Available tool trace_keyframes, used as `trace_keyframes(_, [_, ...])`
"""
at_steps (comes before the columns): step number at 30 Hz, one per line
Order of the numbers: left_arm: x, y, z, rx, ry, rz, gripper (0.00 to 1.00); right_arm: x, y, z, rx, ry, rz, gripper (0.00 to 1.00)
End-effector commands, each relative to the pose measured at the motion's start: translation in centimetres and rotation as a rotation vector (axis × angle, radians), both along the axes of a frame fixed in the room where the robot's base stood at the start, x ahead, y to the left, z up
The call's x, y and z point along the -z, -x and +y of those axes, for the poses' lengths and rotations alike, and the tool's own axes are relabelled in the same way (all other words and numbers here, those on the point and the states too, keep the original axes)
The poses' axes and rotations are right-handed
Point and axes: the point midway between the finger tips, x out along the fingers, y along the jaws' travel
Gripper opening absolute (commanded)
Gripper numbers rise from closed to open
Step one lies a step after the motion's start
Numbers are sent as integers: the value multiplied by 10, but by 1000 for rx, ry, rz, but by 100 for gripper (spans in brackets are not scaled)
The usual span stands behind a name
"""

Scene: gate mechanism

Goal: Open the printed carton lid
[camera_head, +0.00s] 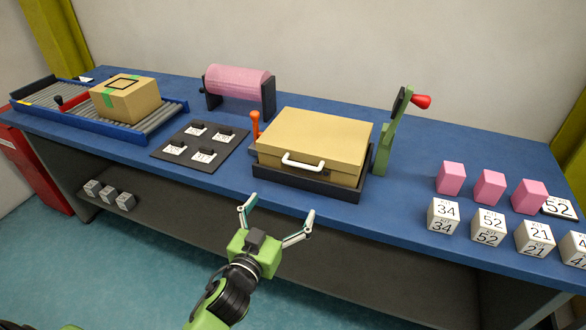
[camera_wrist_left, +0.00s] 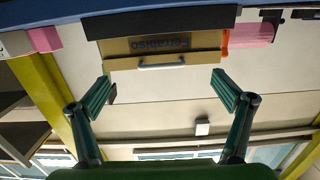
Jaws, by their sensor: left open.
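The carton (camera_head: 312,145) is a tan box with a shut lid and a white handle (camera_head: 303,161) on its front. It sits in a dark tray (camera_head: 312,182) on the blue table. In the left wrist view the carton (camera_wrist_left: 120,48) appears upside down, with printed lettering and its handle (camera_wrist_left: 161,65) between my fingers. My left gripper (camera_head: 279,218) is open and empty, in front of the table edge and below the handle, apart from it. My right gripper is not in view.
A green lever stand with a red knob (camera_head: 421,101) stands right of the carton, an orange lever (camera_head: 255,124) left. Pink blocks (camera_head: 489,187) and numbered white blocks (camera_head: 488,227) stand at right. A conveyor (camera_head: 150,127) holds a taped box (camera_head: 128,98). A pink roller (camera_head: 238,80) stands behind.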

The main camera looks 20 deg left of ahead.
Motion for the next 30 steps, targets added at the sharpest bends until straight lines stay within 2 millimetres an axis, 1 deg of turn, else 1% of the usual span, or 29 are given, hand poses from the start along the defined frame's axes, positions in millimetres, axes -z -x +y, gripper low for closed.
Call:
trace_keyframes(1, [-16, 1, 0, 0, 6, -26, 94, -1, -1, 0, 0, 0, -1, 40])
trace_keyframes(2, [-22, 1, 0, 0, 8, -37, 94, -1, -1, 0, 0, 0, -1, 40])
trace_keyframes(3, [-27, 1, 0, 0, 10, -47, 94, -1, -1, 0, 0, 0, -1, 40])
trace_keyframes(6, [-32, -4, -1, 0, 11, -56, 94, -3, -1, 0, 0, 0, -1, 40])
trace_keyframes(8, [-32, -10, -1, 0, 11, -55, 94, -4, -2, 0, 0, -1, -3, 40])
trace_keyframes(11, [-33, -24, -1, 0, 11, -54, 94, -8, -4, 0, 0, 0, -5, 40])
trace_keyframes(21, [-32, -89, -3, -1, 11, -53, 94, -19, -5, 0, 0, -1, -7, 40])
trace_keyframes(24, [-31, -106, -4, -1, 11, -52, 94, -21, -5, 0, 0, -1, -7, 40])
trace_keyframes(27, [-31, -119, -5, 0, 12, -53, 94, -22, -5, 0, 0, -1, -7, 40])
trace_keyframes(30, [-30, -128, -5, 0, 12, -52, 94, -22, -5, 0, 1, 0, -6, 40])
